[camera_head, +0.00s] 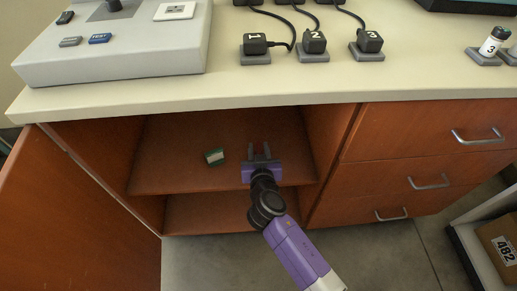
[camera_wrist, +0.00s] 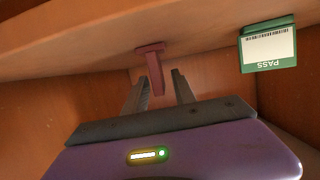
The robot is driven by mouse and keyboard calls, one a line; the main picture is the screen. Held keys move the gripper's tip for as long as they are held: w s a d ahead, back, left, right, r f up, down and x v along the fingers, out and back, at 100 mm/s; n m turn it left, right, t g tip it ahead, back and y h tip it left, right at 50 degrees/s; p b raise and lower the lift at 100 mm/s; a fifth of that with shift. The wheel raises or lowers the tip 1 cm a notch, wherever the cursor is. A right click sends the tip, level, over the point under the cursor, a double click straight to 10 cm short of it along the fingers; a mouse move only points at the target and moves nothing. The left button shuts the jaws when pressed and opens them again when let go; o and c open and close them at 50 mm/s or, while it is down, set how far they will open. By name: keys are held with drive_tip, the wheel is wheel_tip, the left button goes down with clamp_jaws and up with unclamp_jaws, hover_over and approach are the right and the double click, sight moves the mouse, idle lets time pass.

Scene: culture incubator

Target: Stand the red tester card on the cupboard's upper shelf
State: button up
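The red tester card (camera_wrist: 155,75) shows edge-on in the wrist view, which is turned upside down. Its wider foot rests on the upper shelf (camera_wrist: 75,52), and the card looks upright. My gripper (camera_wrist: 162,80) is open, with a finger on each side of the card's line and gaps showing; the card stands at or just past the fingertips. In the head view my gripper (camera_head: 259,153) is inside the cupboard, over the upper shelf (camera_head: 165,182). The red card cannot be made out there.
A green card (camera_head: 214,157) marked PASS stands on the same shelf, left of my gripper; it also shows in the wrist view (camera_wrist: 268,48). The cupboard door (camera_head: 75,215) is open at the left. The counter (camera_head: 300,85) overhangs the opening, and drawers (camera_head: 430,150) adjoin on the right.

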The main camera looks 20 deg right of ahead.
drive_tip(key=p+v, duration=0.1)
drive_tip(key=v, duration=1.1)
drive_tip(key=shift+p, duration=0.35)
drive_tip(key=s+f+n+y, duration=0.25)
drive_tip(key=s+y, duration=0.25)
drive_tip(key=s, duration=1.5)
drive_tip(key=s+d+r+n+t, duration=0.1)
drive_tip(key=s+d+r, duration=0.2)
drive_tip(key=s+r, duration=1)
wheel_tip(320, 180, up, 3)
drive_tip(key=shift+d+f, duration=0.2)
drive_tip(key=shift+d, duration=0.15)
drive_tip(key=shift+r, duration=0.1)
